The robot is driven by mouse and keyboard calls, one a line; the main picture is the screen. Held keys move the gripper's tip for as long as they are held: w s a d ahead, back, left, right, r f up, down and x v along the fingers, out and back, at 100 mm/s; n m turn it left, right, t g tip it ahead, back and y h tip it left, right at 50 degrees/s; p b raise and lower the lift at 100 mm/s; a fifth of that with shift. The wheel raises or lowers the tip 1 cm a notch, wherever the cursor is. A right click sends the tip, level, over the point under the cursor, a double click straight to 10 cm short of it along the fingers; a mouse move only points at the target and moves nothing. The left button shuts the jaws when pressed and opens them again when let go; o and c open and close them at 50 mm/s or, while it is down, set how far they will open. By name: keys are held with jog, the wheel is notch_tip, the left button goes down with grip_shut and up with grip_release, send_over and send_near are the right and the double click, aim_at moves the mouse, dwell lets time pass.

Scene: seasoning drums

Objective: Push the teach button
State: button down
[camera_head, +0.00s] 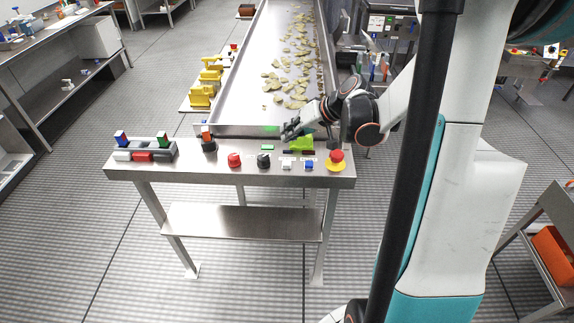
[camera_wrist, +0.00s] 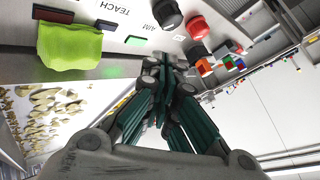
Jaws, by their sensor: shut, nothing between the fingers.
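The control panel (camera_head: 200,172) is a steel table with a row of buttons along its top. I cannot tell which button the label names. A lime cloth-like piece (camera_wrist: 68,45) lies close by, also seen in the head view (camera_head: 301,143). My gripper (camera_head: 290,132) is shut and empty. It hangs over the back of the panel, beside the lime piece, and its fingertips (camera_wrist: 164,62) show apart from the buttons.
A red mushroom button (camera_head: 336,160), a blue button (camera_head: 309,165), a white button (camera_head: 287,165), a black knob (camera_head: 264,161) and a red knob (camera_head: 235,160) line the panel front. Behind is a conveyor (camera_head: 250,70) with chips.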

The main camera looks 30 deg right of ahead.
aim_at(289, 161)
notch_tip(289, 161, down, 7)
jog(key=b, duration=0.4)
jog(key=shift+r+b, duration=0.1)
jog(key=shift+b, duration=0.25)
dwell(0.9)
jog(key=shift+f+b, duration=0.4)
jog(key=shift+f+b, duration=0.4)
jog(key=shift+f, duration=0.05)
dwell(0.7)
jog(key=shift+r, duration=0.1)
jog(key=shift+r+p, duration=0.6)
jog(key=shift+r, duration=0.25)
jog(key=shift+r+p, duration=1.8)
jog(key=shift+r, duration=0.75)
